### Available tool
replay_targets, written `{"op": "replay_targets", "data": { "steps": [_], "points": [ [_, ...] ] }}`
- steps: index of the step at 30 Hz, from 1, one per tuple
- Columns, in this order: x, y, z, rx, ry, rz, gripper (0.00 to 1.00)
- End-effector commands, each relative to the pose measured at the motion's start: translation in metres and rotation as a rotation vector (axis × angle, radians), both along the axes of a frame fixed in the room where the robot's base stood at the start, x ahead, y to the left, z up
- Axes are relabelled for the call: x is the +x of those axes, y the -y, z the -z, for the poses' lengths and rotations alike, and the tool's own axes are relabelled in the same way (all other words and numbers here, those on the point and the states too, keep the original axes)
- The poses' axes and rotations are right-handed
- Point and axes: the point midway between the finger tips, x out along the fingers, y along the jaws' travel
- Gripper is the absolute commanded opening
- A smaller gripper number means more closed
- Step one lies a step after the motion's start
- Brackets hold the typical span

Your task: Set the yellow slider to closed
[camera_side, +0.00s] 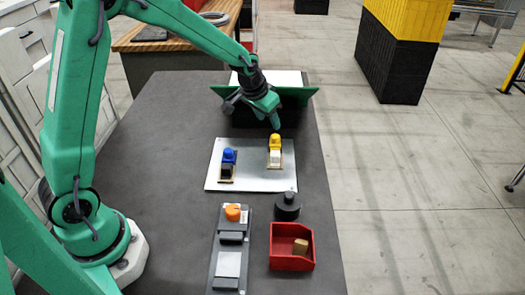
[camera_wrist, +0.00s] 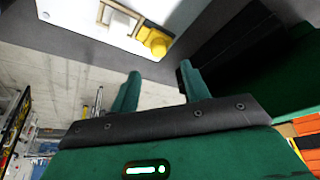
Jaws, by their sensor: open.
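The yellow slider (camera_side: 275,142) sits at the far end of its short track on the white plate (camera_side: 240,181), with a white block just on its near side. In the wrist view the yellow slider (camera_wrist: 157,42) lies ahead of my fingertips, apart from them. My gripper (camera_side: 275,124) is just beyond and above the yellow slider in the side view; I cannot tell there whether they touch. In the wrist view my gripper (camera_wrist: 160,68) is open, with nothing between its fingers. I see no label for the closed end.
A blue slider (camera_side: 229,155) with a dark block stands to the left on the same plate. A green-edged dark bin (camera_side: 303,92) stands behind my gripper. Nearer are an orange knob (camera_side: 233,212) on a grey panel, a dark round part (camera_side: 287,206) and a red bin (camera_side: 292,264).

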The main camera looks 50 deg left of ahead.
Motion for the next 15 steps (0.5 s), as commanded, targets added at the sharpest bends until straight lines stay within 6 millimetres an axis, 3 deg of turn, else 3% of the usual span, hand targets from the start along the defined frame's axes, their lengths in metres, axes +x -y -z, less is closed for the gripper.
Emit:
{"op": "replay_targets", "data": {
  "steps": [8,15],
  "points": [
    [0.005,0.0,0.014,0.001,-0.003,0.002,0.46],
    [0.015,0.0,0.037,0.0,-0.004,0.003,0.46]
  ]
}}
